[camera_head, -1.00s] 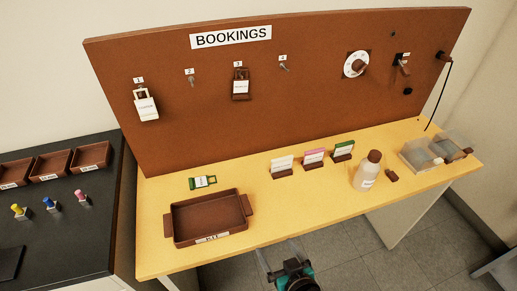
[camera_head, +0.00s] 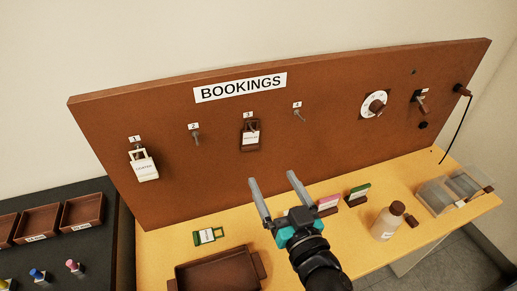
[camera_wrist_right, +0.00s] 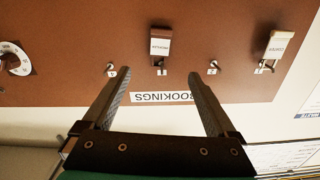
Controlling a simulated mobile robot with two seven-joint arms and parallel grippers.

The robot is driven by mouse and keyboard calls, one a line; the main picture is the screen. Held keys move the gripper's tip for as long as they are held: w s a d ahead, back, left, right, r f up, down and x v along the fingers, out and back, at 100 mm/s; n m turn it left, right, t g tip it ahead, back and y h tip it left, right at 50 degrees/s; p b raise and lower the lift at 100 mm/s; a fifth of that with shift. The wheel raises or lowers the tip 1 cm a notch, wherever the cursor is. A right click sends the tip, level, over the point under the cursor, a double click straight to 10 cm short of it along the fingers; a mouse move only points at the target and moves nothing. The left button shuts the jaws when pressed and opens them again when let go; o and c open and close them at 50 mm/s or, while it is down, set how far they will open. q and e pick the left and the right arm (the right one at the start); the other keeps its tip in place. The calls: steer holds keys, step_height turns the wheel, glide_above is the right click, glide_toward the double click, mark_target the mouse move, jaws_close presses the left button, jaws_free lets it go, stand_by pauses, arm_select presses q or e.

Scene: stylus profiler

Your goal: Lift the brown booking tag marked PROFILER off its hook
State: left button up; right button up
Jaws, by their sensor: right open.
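The brown tag (camera_head: 250,136) hangs on hook 3 of the brown board, under the BOOKINGS sign; its small print is hard to read in the head view. In the right wrist view the brown tag (camera_wrist_right: 160,42) appears upside down, beyond and between the fingers. My right gripper (camera_head: 272,182) is open and empty in front of the board, below and slightly right of the tag, apart from it. Its two fingers also show in the right wrist view (camera_wrist_right: 150,85). My left gripper is not in view.
A white tag (camera_head: 144,165) hangs on hook 1. Hooks 2 (camera_head: 195,135) and 4 (camera_head: 299,115) are bare. A dial (camera_head: 368,98) is on the board's right. On the yellow table are a green tag (camera_head: 208,236), a brown tray (camera_head: 215,275), card stands and a bottle (camera_head: 387,222).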

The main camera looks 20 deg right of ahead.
mark_target(250, 136)
steer(key=w+p, duration=0.1)
steer(key=w, duration=1.1)
steer(key=shift+a+p, duration=0.2)
steer(key=shift+p, duration=0.15)
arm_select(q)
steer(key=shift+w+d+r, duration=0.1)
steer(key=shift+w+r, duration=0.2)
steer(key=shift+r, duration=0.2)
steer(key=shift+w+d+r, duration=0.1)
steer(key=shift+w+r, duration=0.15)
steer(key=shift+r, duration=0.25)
arm_select(e)
steer(key=shift+w, duration=0.75)
steer(key=shift+c, duration=0.3)
jaws_close()
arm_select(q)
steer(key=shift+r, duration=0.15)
arm_select(e)
steer(key=shift+s+a+r, duration=0.15)
steer(key=shift+s, duration=0.1)
arm_select(q)
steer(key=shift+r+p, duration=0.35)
steer(key=shift+p, duration=0.2)
arm_select(e)
steer(key=shift+s+a+r, duration=0.25)
steer(key=shift+s+r, duration=0.15)
steer(key=shift+s, duration=0.15)
steer(key=shift+s, duration=0.1)
